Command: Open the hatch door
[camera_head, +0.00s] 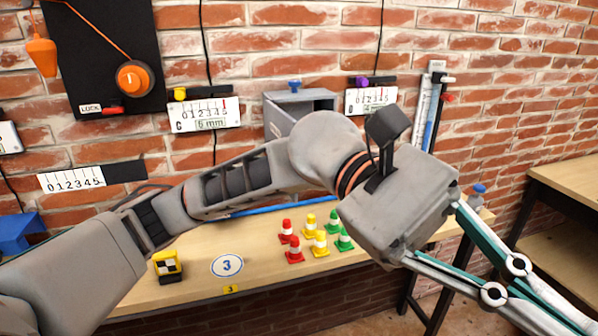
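A grey box-like hatch (302,103) is mounted on the brick wall at the upper middle, with a blue knob (295,86) at its top. A dark recess shows inside its frame, and a pale panel stands at its left side. How far the door is open I cannot tell, since my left arm hides the lower part. My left gripper (515,285) is at the lower right, well away from the hatch, pointing down and right. Its fingertips run out of the picture, so its opening is unclear. Nothing is seen held. My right gripper is not in view.
A wooden bench (205,285) below the wall bears several small red, yellow and green cones (319,243) and a yellow-and-black block (167,266). Gauges (205,115) and a black panel with an orange dial (135,78) hang on the wall. Another wooden table (570,180) stands at right.

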